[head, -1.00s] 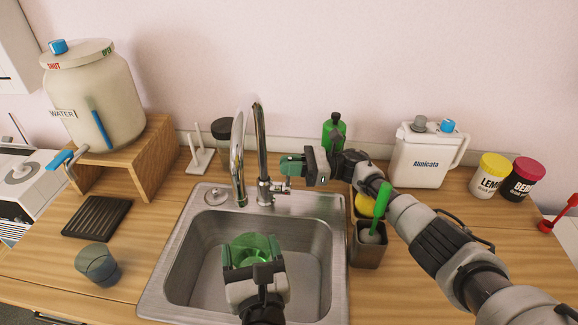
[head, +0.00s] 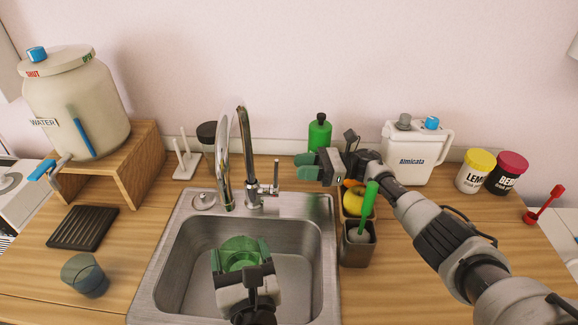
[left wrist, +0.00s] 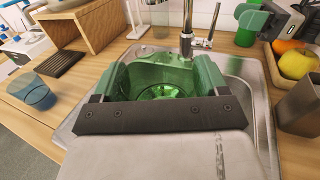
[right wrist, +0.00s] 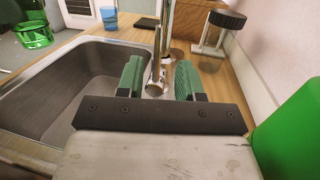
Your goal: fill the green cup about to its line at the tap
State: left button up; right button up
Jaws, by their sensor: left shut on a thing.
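The clear green cup (head: 240,250) is between the fingers of my left gripper (head: 241,262), which is shut on it above the sink basin (head: 300,262). In the left wrist view the cup (left wrist: 165,75) is seen from above; I cannot make out its line or a water level. The chrome tap (head: 222,160) stands behind the sink, with its spout end beyond the cup's far rim. No stream of water shows. The tap's lever (head: 276,172) stands upright. My right gripper (head: 312,167) is open and empty, to the right of the lever and apart from it.
A blue-grey cup (head: 84,275) and a dark slatted tray (head: 83,228) sit left of the sink. A water jar (head: 75,105) stands on a wooden stand. A green bottle (head: 319,133), a brush holder (head: 357,245) and a white jug (head: 415,155) are on the right.

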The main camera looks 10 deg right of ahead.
jog(key=shift+d, duration=0.3)
dwell(0.4)
